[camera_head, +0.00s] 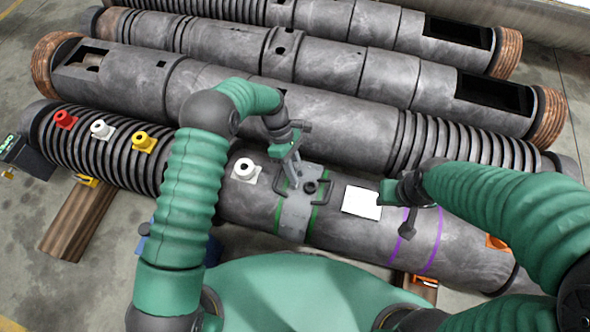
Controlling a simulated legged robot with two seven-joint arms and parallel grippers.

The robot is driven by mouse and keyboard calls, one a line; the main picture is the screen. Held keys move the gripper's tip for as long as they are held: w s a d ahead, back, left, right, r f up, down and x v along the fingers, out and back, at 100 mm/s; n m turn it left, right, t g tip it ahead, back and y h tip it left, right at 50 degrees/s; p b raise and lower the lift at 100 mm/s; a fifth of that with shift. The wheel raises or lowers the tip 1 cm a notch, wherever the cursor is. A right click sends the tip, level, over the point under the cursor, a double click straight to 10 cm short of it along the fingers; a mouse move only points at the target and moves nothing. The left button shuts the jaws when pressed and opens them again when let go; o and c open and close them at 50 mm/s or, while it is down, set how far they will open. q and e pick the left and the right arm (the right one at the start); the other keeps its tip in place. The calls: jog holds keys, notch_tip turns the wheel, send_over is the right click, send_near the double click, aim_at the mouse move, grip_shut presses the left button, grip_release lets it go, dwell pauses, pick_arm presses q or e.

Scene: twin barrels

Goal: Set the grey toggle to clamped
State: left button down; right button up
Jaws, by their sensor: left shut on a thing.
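The grey toggle (293,175) stands up from a light grey metal band around the nearest barrel, between two green stripes. Its lever is raised and slightly tilted, with its top at my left gripper. My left gripper (291,146) is shut on the top of the lever; its fingertips are small and partly hidden. Dark loop handles and a round knob sit on the band beside the toggle. My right gripper (388,196) is over the same barrel, right of a white square patch (361,203). Its jaws are too unclear to tell open from shut.
A dark T-shaped handle (406,231) stands by purple stripes near my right gripper. Red (65,119), white (100,129) and yellow (144,142) fittings sit on the left, and another white fitting (245,170) just left of the toggle. More barrels lie behind.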

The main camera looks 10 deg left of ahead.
pick_arm(q)
jog(key=shift+w+f+g+b, duration=0.25)
jog(key=shift+f+g+b, duration=0.1)
jog(key=shift+g+b, duration=0.05)
jog(key=g+b, duration=0.1)
jog(key=b, duration=0.3)
jog(key=shift+w+d+f+n+g, duration=0.1)
jog(key=shift+w+f+n+g, duration=0.2)
jog(key=shift+w+g, duration=0.1)
jog(key=shift+r+g+b, duration=0.25)
jog(key=shift+g+b, duration=0.05)
jog(key=shift+b, duration=0.35)
pick_arm(e)
jog(key=s+x, duration=0.1)
jog(key=x, duration=0.5)
jog(key=shift+s+f, duration=0.2)
jog(key=shift+f, duration=0.05)
pick_arm(q)
jog(key=shift+d, duration=0.1)
pick_arm(e)
jog(key=shift+c, duration=0.4)
